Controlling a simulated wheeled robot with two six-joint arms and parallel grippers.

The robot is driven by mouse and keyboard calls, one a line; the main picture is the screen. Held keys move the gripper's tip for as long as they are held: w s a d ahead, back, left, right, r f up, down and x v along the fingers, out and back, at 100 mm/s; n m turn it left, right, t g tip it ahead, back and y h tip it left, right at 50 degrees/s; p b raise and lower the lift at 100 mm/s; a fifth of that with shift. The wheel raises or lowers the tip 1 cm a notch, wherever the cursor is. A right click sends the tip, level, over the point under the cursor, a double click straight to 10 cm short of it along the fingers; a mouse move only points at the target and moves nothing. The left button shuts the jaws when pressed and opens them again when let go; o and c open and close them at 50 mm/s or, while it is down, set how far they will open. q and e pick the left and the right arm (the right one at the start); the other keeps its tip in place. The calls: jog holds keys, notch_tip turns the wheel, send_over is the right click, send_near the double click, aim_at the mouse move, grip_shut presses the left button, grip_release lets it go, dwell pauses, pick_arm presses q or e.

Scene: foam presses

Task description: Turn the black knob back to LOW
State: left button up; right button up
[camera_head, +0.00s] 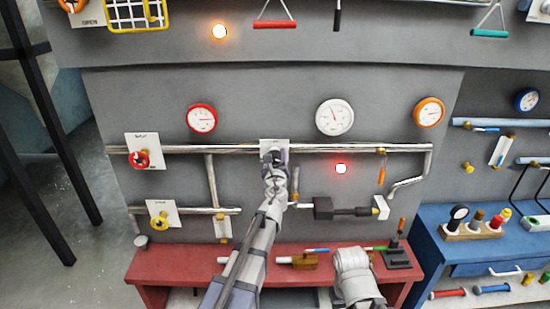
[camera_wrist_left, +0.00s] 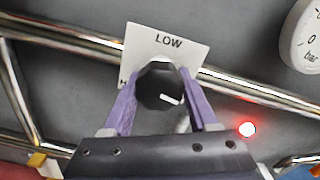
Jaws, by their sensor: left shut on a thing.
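The black knob (camera_wrist_left: 160,84) sits on a white plate (camera_wrist_left: 180,45) marked LOW at its top, with a letter H showing at the plate's left edge. The knob's white mark points to the lower right in the wrist view, away from LOW. My left gripper (camera_head: 275,168) is at the plate on the grey wall; its two purple fingers are shut on the knob, one on each side. In the head view the gripper hides the knob, and only the plate's top (camera_head: 273,143) shows. My right arm shows at the bottom, but its gripper is not visible.
Chrome pipes (camera_head: 350,147) run along the wall beside the plate. A white gauge (camera_head: 334,117) and a lit red lamp (camera_head: 341,169) are to the right. A red valve wheel (camera_head: 141,159) is to the left. A red bench (camera_head: 155,262) with tools stands below.

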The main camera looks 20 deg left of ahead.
pick_arm(q)
jog(key=shift+n, duration=0.3)
jog(key=n, duration=0.4)
jog(key=shift+d, duration=0.1)
jog(key=n, duration=0.5)
jog(key=shift+r+n, duration=0.15)
jog(key=shift+n, duration=0.15)
jog(key=n, duration=0.5)
jog(key=shift+r, duration=0.1)
jog(key=n, duration=0.5)
jog(key=shift+p, duration=0.3)
jog(key=o, duration=1.4)
